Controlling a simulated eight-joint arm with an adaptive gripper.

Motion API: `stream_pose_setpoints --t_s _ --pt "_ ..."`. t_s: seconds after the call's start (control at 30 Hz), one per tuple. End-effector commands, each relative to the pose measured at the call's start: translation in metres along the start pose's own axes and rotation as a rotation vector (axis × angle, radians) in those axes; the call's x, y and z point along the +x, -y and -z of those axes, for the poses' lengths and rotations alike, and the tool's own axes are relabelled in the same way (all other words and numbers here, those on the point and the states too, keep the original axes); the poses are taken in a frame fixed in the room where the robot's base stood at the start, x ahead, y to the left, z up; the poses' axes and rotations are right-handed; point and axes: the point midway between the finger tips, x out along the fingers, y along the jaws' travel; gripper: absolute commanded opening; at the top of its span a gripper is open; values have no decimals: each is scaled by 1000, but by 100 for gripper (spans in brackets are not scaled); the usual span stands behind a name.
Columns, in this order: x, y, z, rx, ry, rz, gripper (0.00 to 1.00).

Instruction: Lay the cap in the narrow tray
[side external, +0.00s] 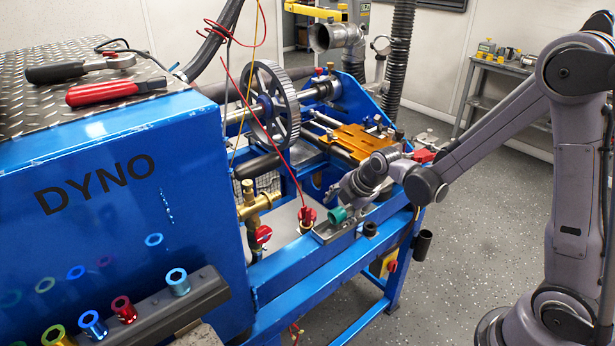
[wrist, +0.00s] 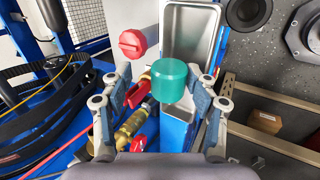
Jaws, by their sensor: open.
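A teal cylindrical cap (side external: 338,214) shows at the narrow metal tray, just below my gripper (side external: 349,200). In the wrist view the teal cap (wrist: 169,80) lies between the spread fingers of my gripper (wrist: 163,90). The fingers are open, with a gap on both sides of the cap. The narrow tray (wrist: 190,28) is a shiny rectangular pan reaching away behind the cap. The cap covers part of the tray's near left side. I cannot tell whether the cap rests on the tray floor. In the side view the tray (side external: 322,238) sits on the blue frame rail.
A red knob (wrist: 132,43) stands left of the tray, close to the left finger. A brass valve (wrist: 132,128) with red handles is below it. A wooden block (wrist: 264,120) lies on a shelf below.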

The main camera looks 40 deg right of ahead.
Motion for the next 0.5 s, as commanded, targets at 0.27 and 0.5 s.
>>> stream_pose_setpoints --t_s 0.27,0.5 --pt "-33 1 0 1 0 0 61" --pt "-62 1 0 1 0 0 61"
